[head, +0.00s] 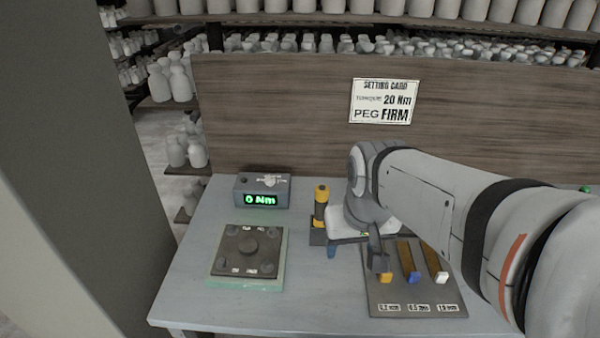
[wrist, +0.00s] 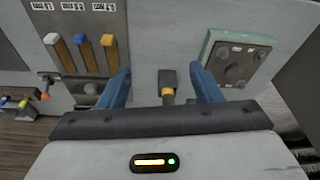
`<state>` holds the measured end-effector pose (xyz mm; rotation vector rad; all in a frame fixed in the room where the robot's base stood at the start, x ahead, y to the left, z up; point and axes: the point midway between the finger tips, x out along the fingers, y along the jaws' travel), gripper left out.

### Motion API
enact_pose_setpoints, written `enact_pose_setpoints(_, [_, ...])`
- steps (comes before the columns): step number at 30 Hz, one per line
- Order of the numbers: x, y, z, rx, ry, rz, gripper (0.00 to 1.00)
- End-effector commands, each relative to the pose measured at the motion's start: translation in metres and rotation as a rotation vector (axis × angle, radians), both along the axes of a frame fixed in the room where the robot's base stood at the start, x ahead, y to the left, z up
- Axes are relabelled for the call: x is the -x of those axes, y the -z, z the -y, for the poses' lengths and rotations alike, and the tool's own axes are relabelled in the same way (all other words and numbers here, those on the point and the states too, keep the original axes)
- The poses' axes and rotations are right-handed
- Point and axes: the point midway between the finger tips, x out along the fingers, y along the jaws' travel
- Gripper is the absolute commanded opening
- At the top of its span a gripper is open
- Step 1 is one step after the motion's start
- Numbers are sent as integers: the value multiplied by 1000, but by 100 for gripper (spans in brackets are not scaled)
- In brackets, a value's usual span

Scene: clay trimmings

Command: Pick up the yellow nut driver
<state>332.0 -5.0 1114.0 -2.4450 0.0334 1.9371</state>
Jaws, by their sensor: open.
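The yellow nut driver (head: 321,206), yellow with dark bands, stands upright in a dark holder (head: 318,236) near the middle of the table. In the wrist view, the driver (wrist: 168,94) shows as a short yellow and dark piece between the blue fingers, with the dark holder (wrist: 167,77) beyond it. My gripper (wrist: 163,74) is open, with one finger on each side of the driver and a visible gap to both. In the head view, my gripper (head: 335,246) is just right of the driver, its fingers mostly hidden behind its body.
A grey box reading 0 Nm (head: 262,191) and a green-edged plate with a dark fixture (head: 232,280) lie to the left. A dark board (head: 415,294) with orange, blue and white-ended pegs lies to the right. A wooden panel with a card (head: 384,101) stands behind.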

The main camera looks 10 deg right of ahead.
Motion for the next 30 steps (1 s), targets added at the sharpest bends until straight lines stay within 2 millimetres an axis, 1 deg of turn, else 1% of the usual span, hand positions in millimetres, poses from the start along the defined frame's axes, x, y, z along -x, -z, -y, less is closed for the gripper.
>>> enact_pose_setpoints(1, [-18,-9,0,-3,11,-20,58])
enact_pose_setpoints(2, [-29,-13,0,-4,18,-31,58])
enact_pose_setpoints(3, [-44,-17,0,-7,28,-45,58])
enact_pose_setpoints(5, [-68,-22,0,-10,44,-68,58])
enact_pose_setpoints(6, [-84,-24,-1,-12,55,-83,58])
enact_pose_setpoints(7, [-96,-25,-1,-14,63,-93,58])
enact_pose_setpoints(10, [-136,-24,-2,-17,90,-129,58])
enact_pose_setpoints(12, [-162,-19,-3,-19,108,-154,58])
enact_pose_setpoints(15, [-193,-11,-4,-21,130,-182,58])
enact_pose_setpoints(18, [-217,-1,-4,-22,148,-206,58])
enact_pose_setpoints(21, [-232,7,-5,-22,161,-220,58])
enact_pose_setpoints(25, [-241,15,-6,-22,168,-229,58])
enact_pose_setpoints(30, [-242,33,-6,-22,169,-232,58])
